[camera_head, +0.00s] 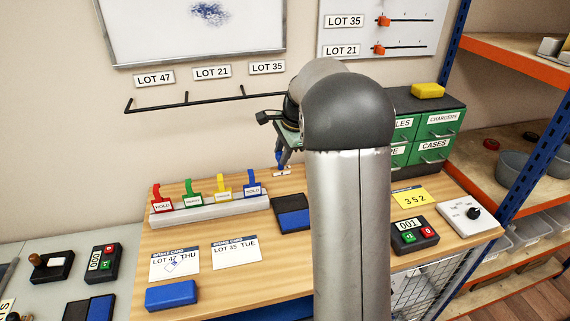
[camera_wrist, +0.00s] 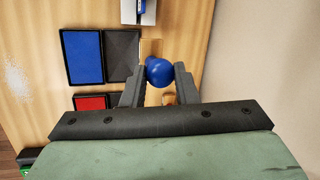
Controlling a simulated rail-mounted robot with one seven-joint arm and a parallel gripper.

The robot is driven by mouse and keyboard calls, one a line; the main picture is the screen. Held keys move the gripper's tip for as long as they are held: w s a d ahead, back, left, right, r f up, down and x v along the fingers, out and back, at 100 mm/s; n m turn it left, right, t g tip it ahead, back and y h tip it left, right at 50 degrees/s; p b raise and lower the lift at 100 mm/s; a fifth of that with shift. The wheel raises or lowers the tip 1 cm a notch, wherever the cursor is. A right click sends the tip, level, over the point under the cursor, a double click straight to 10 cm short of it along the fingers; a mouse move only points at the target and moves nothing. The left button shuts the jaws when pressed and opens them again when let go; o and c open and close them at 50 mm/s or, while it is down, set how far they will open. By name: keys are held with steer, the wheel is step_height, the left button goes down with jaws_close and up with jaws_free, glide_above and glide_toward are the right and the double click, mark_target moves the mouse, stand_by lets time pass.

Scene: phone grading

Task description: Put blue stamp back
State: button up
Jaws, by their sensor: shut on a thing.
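The blue stamp (camera_head: 280,166) is at the back of the wooden desk, mostly hidden by my arm and gripper. In the wrist view its round blue handle (camera_wrist: 158,71) sits between my two fingers. My gripper (camera_wrist: 160,78) is shut on it, and it also shows in the head view (camera_head: 282,155), pointing down. A small pale piece shows just under the stamp in the head view; I cannot tell whether the stamp touches it. An open ink pad with a blue face (camera_head: 293,220) and dark lid lies in front; it also shows in the wrist view (camera_wrist: 82,56).
A red ink pad (camera_wrist: 90,102) lies beside the blue pad. A grey rack (camera_head: 208,208) with several coloured tags stands to the left. Green drawers (camera_head: 437,125) stand at the right. Two intake cards (camera_head: 235,252) and a blue block (camera_head: 172,295) lie in front.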

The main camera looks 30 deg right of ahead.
steer(key=shift+w+d+f+p, duration=0.55)
steer(key=shift+w+f, duration=0.6)
steer(key=shift+f, duration=0.55)
steer(key=shift+w+d+f+p, duration=0.55)
steer(key=shift+w+f, duration=0.6)
steer(key=shift+f, duration=0.55)
steer(key=shift+w+d+f+p, duration=0.55)
steer(key=shift+w+f, duration=0.6)
steer(key=shift+f, duration=0.55)
steer(key=shift+d, duration=0.1)
steer(key=shift+f, duration=0.15)
steer(key=o, duration=0.8)
